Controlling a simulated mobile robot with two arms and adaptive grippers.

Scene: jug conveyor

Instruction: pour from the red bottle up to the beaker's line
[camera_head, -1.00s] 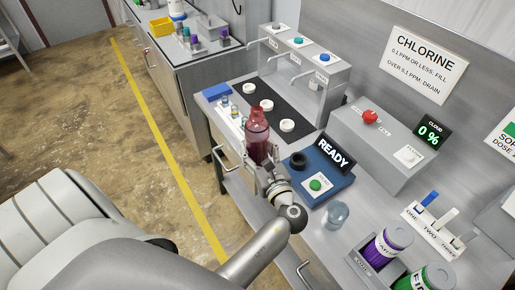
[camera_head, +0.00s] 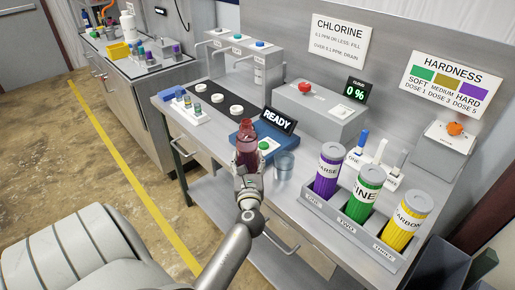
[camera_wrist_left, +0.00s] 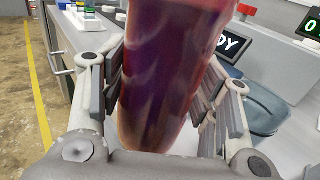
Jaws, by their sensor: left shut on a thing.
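The red bottle (camera_head: 247,148) is upright, or nearly so, in my left gripper (camera_head: 247,178), which is shut on it. In the left wrist view the bottle (camera_wrist_left: 170,75) fills the middle between the fingers. The clear beaker (camera_head: 284,165) stands on the steel counter just right of the bottle, apart from it in the head view. My right gripper is not in view.
A blue device (camera_head: 262,143) with a READY display (camera_head: 278,119) and green button stands behind the bottle. Purple, green and yellow canisters (camera_head: 369,190) sit in a rack (camera_head: 345,222) to the right. A white rack of small vials (camera_head: 187,107) is at left.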

